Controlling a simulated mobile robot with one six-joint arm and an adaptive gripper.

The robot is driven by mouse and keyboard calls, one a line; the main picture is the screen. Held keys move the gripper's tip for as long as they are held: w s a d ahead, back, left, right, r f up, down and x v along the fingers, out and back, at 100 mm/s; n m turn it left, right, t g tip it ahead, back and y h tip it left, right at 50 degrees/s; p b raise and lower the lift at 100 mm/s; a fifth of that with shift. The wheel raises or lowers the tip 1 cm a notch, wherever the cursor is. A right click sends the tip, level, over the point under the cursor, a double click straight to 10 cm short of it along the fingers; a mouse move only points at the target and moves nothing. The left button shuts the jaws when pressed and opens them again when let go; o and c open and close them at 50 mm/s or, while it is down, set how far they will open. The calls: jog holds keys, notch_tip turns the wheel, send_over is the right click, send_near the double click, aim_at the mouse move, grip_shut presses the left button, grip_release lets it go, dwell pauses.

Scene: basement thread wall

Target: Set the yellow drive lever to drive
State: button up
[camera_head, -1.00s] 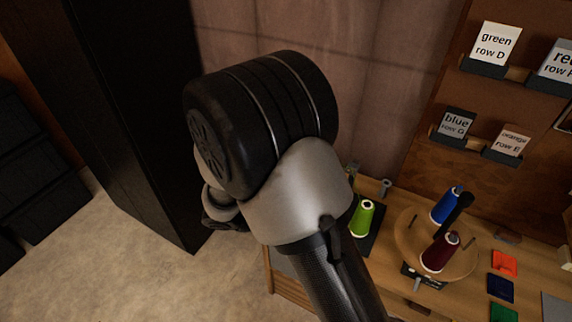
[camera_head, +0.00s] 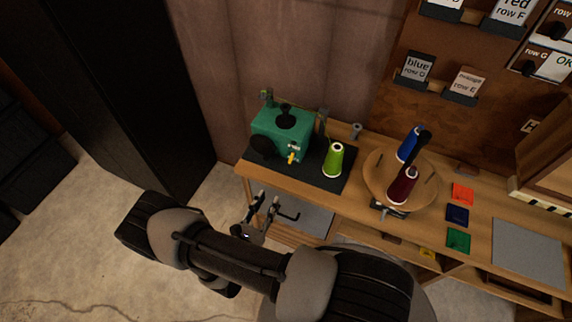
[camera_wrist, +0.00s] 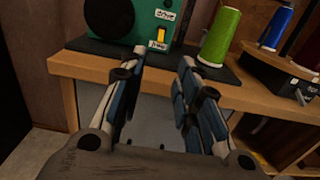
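The yellow drive lever (camera_head: 291,158) is a small piece on the front of a green machine (camera_head: 281,128) at the left end of the workbench. In the wrist view the yellow lever (camera_wrist: 161,35) points upward between two white labels on the green machine (camera_wrist: 147,18); the label text is too small to read surely. My gripper (camera_head: 264,208) is in front of the bench edge, below and apart from the lever. In the wrist view my gripper (camera_wrist: 160,60) is open, its two fingers spread and nothing between them.
A lime green thread cone (camera_head: 333,160) stands right of the machine on the dark mat (camera_head: 318,181). A round wooden turntable (camera_head: 376,168) holds a blue cone (camera_head: 409,145) and a dark red cone (camera_head: 402,187). The wooden bench edge (camera_wrist: 93,67) lies before my gripper.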

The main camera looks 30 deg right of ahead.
aim_at(290, 162)
jog(key=b+x, duration=0.1)
jog(key=x, duration=1.5)
jog(key=shift+r+b, duration=0.1)
jog(key=shift+b, duration=0.3)
jog(key=shift+c, duration=0.4)
grip_shut()
